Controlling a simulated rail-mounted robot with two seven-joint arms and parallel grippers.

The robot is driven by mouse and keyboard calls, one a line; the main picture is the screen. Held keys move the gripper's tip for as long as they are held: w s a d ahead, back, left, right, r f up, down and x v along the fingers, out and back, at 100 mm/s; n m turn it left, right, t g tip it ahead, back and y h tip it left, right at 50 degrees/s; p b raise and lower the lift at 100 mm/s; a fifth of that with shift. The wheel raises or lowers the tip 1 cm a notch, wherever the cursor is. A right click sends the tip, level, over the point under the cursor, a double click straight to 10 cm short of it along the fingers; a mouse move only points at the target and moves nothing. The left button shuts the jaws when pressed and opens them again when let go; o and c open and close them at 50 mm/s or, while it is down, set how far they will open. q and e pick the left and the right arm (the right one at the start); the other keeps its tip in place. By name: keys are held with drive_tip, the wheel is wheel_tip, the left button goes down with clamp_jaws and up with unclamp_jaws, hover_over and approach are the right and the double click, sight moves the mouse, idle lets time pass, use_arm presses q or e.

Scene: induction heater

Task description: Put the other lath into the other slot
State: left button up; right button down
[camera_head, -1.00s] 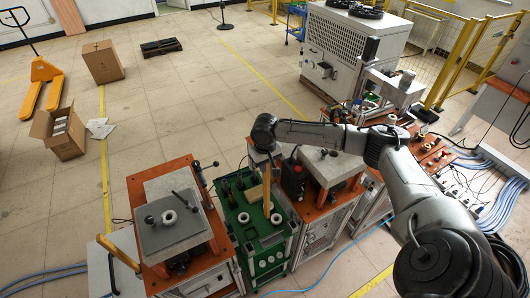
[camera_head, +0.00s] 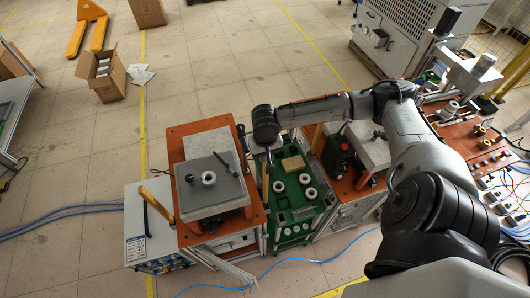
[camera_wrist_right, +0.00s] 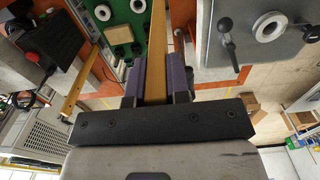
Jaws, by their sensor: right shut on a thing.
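My right gripper (camera_head: 265,152) points down over the left edge of the green tray (camera_head: 291,207), beside the left machine. In the right wrist view its purple-padded fingers (camera_wrist_right: 158,78) are shut on a long yellow-brown lath (camera_wrist_right: 156,85). In the head view the held lath (camera_head: 265,182) hangs down, and its lower end is hard to make out. Another yellow lath (camera_head: 157,206) stands tilted at the left side of the left machine. A similar yellow strip (camera_wrist_right: 81,83) shows at the left in the wrist view. The slots cannot be made out clearly. My left gripper is out of view.
The left machine has a grey plate (camera_head: 222,190) with a white ring (camera_head: 208,178) and a handle. The tray carries a wooden block (camera_head: 293,163) and white rings (camera_head: 305,179). A black box (camera_head: 337,151) stands right of the tray.

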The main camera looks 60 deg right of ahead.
wheel_tip(320, 180, down, 6)
drive_tip(key=b, duration=0.4)
drive_tip(key=shift+r, duration=0.15)
idle(0.6)
